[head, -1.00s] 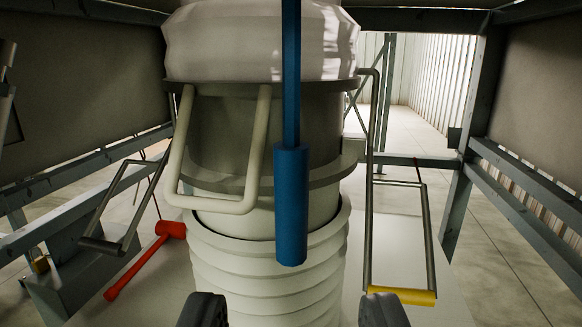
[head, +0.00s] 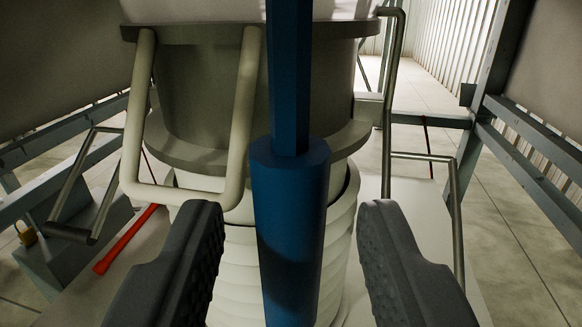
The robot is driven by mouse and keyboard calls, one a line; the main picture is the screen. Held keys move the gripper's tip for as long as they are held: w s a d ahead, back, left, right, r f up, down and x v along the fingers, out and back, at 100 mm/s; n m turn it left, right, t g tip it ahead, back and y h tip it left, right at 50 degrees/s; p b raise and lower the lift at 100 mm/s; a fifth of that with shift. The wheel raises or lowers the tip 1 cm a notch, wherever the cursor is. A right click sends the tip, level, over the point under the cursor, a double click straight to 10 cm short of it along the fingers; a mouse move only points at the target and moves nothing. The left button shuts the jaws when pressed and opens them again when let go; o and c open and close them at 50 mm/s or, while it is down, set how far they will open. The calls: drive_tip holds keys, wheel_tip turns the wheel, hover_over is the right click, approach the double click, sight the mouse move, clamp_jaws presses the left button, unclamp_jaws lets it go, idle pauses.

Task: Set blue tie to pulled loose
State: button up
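The blue tie (head: 290,200) hangs straight down in the middle of the head view, a thin bar at the top and a thicker handle below. Its lower end runs out of the picture. My gripper (head: 290,225) is open, with one dark finger on each side of the blue handle. Gaps show between both fingers and the handle, so neither touches it. Behind the tie is the grey spout collar (head: 200,100) under the white bag.
A cream looped handle (head: 240,130) hangs just left of the tie. A ribbed white sleeve (head: 340,240) stands behind it. Grey metal handles hang at left (head: 70,190) and right (head: 388,120). A red tool (head: 125,240) lies at lower left. Frame posts (head: 490,90) stand to the right.

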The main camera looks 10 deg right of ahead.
drive_tip(key=shift+w+d+p, duration=0.1)
drive_tip(key=shift+w+p, duration=0.45)
drive_tip(key=shift+w, duration=0.55)
drive_tip(key=shift+w, duration=0.1)
drive_tip(key=shift+f, duration=0.1)
clamp_jaws()
